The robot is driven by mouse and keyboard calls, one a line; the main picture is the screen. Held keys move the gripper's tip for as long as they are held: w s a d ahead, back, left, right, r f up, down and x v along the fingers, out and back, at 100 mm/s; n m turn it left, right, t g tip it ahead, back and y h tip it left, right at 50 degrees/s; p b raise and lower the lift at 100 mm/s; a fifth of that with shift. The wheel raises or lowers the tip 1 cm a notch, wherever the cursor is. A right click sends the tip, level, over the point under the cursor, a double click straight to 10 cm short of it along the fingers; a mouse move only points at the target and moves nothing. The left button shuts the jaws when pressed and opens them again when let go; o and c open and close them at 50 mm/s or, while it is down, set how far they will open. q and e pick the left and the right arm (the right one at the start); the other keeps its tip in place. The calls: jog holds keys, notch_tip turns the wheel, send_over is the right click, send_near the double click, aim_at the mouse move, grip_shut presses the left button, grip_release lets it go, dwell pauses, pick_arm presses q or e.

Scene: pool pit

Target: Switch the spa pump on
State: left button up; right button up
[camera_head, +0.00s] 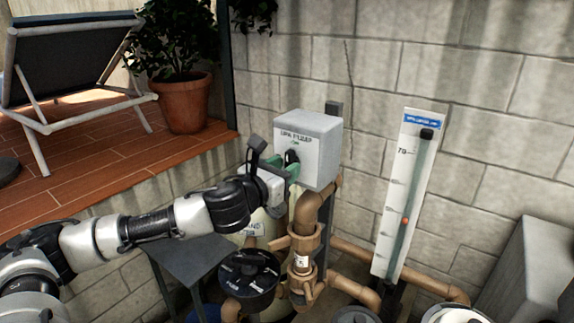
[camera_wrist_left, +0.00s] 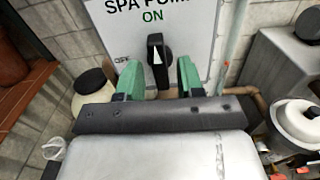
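The spa pump switch box (camera_head: 309,148) is a light grey box on the block wall, with a "SPA PUMP" label on its front. In the left wrist view its panel (camera_wrist_left: 195,25) shows "ON" in green above a black rotary knob (camera_wrist_left: 158,65) and a small "OFF" at the left. The knob stands about upright, its white pointer up toward "ON". My left gripper (camera_head: 288,168) is at the box front. In the wrist view its green fingers (camera_wrist_left: 159,78) are open, one each side of the knob, with visible gaps. My right gripper is not in view.
Brown pipes and a valve (camera_head: 301,262) stand below the box. A black-topped filter part (camera_head: 249,275) is beside them. A white gauge panel (camera_head: 405,195) is on the wall to the right. A grey cabinet (camera_head: 530,270) stands far right. A raised tiled deck (camera_head: 90,165) is at left.

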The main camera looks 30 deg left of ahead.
pick_arm(q)
jog(key=shift+o, duration=0.6)
jog(key=s+b, duration=0.2)
jog(key=s, duration=0.5)
jog(key=shift+a, duration=0.25)
